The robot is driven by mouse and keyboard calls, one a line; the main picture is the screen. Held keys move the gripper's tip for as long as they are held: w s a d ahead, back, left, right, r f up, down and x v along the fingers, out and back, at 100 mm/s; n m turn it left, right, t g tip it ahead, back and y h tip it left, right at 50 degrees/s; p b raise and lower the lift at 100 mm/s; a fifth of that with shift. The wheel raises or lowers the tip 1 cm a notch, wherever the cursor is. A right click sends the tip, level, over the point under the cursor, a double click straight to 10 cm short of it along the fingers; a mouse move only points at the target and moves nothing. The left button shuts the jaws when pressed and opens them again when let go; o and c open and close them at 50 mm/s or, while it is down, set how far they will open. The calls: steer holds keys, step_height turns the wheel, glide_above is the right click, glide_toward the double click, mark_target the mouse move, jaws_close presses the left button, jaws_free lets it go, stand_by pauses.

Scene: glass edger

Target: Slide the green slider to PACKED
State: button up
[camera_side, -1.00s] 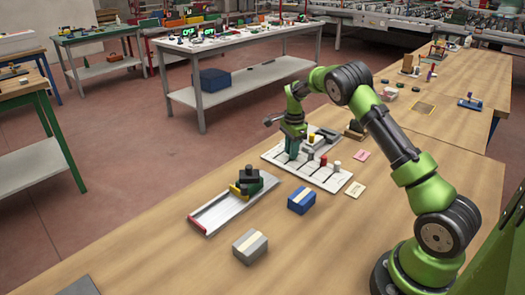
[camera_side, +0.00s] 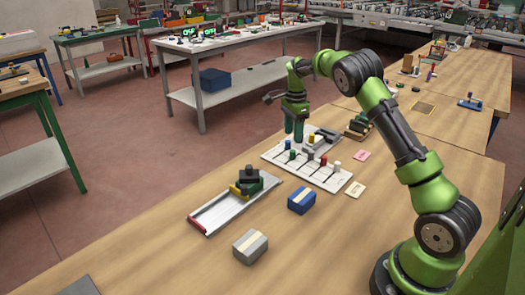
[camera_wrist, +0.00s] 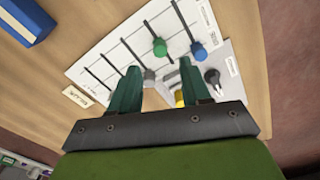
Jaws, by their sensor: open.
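The white slider panel (camera_side: 297,171) lies on the wooden table with several dark slots and coloured knobs. The green slider knob (camera_side: 292,154) shows clear of my gripper. In the wrist view the green knob (camera_wrist: 159,47) sits at the lower end of its slot, just beyond and between my fingertips, with nothing touching it. The blue knob (camera_wrist: 198,51) is right of it. My gripper (camera_side: 294,134) is open and empty above the far left part of the panel. It shows in the wrist view (camera_wrist: 160,70) with its fingers apart. The panel lettering is too small to read.
Red (camera_side: 323,160) and white (camera_side: 337,166) knobs stand on the panel's right side. A grey plate with a yellow knob (camera_side: 311,139) adjoins its far side. A blue box (camera_side: 301,201), grey box (camera_side: 250,246) and metal tray (camera_side: 215,213) lie nearer. The table's left edge is close.

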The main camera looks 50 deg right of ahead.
step_height(320, 180, up, 10)
steer(key=shift+f, duration=0.2)
steer(key=s+a+r+n+t+y, duration=0.1)
steer(key=s+a+r+n+t, duration=0.1)
steer(key=s+a+n, duration=0.7)
steer(key=s+a+r+n+t+y, duration=0.1)
steer(key=s+a+r+n+t, duration=0.2)
steer(key=s+a+n, duration=0.6)
steer(key=s+a+t, duration=0.2)
steer(key=s+a, duration=0.5)
steer(key=a, duration=0.1)
steer(key=shift+r, duration=0.15)
stand_by(0.9)
